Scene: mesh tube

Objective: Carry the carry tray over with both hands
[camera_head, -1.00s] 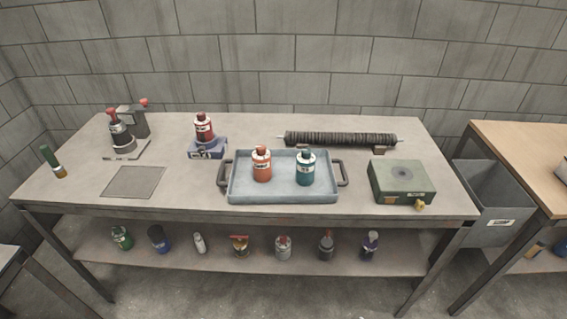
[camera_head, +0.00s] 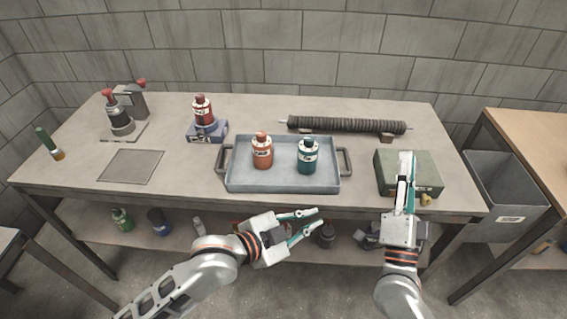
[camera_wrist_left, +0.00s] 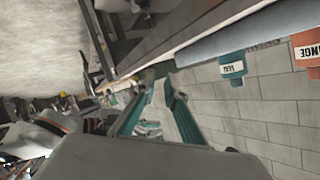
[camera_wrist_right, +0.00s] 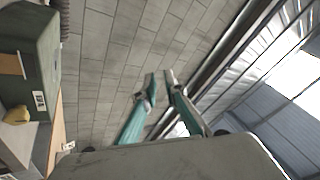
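The blue-grey carry tray (camera_head: 283,184) lies flat on the workbench, with a dark handle at each end, the left one (camera_head: 223,161) and the right one (camera_head: 346,162). An orange-red bottle (camera_head: 262,153) and a teal bottle (camera_head: 307,157) stand upright in it. My left gripper (camera_head: 317,219) is open and empty, in front of the bench edge below the tray's right part. My right gripper (camera_head: 408,154) is open and empty, in front of the green box and right of the tray; its fingers also show apart in the right wrist view (camera_wrist_right: 161,79).
The green box (camera_head: 423,172) sits right of the tray, and a dark ribbed tube (camera_head: 345,125) lies behind. A red-capped bottle on a blue stand (camera_head: 207,131) is left of the tray. A thin grey plate (camera_head: 132,166) lies farther left. A grey bin (camera_head: 505,190) stands right of the bench.

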